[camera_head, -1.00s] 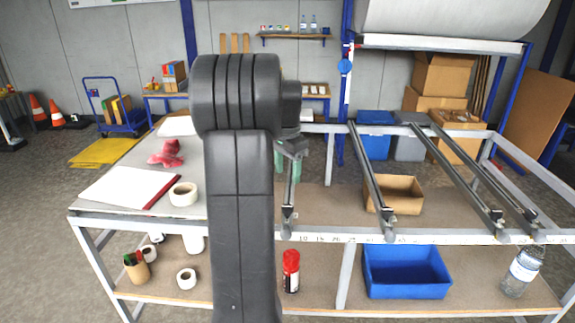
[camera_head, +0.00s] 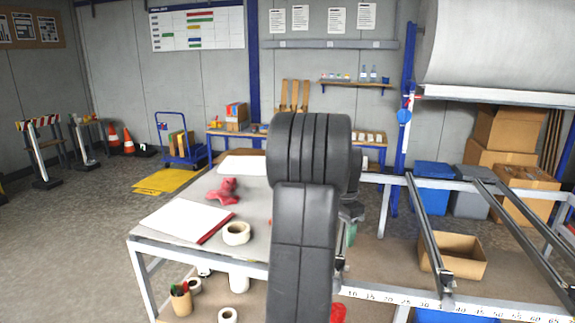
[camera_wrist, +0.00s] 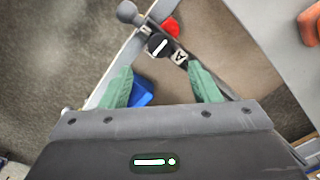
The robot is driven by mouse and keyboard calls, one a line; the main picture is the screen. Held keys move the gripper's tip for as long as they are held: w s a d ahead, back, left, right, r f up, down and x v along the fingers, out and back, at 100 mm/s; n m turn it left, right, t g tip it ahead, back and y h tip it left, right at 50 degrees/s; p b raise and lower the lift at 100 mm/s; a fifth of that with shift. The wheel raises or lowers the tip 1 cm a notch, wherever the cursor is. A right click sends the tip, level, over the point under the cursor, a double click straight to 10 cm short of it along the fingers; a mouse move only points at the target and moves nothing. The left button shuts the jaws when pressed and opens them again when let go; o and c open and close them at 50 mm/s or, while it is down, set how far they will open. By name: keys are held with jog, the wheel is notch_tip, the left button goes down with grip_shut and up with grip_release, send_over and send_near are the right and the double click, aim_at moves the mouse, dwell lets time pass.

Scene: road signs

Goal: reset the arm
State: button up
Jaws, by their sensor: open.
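My gripper (camera_wrist: 160,88) shows in the wrist view as two green fingers spread well apart, with nothing between their tips. Below and beyond the fingers are a metal rail with a dark end (camera_wrist: 158,45), a red thing (camera_wrist: 171,27) and part of a blue bin (camera_wrist: 142,92). In the head view my dark arm stands upright in front of the worktable (camera_head: 190,248) and hides part of it. Only a small green piece of the gripper (camera_head: 350,234) shows there, behind the arm at its right.
On the worktable lie a white board (camera_head: 188,220), a tape roll (camera_head: 236,233) and red gloves (camera_head: 222,190). Metal rails and a cardboard box (camera_head: 452,258) are at right. A blue trolley (camera_head: 180,145), yellow mat (camera_head: 158,182) and cones (camera_head: 128,140) stand behind.

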notch_tip(320, 180, down, 8)
jog(key=shift+f+p, duration=0.15)
jog(key=shift+p, duration=0.15)
dwell(0.3)
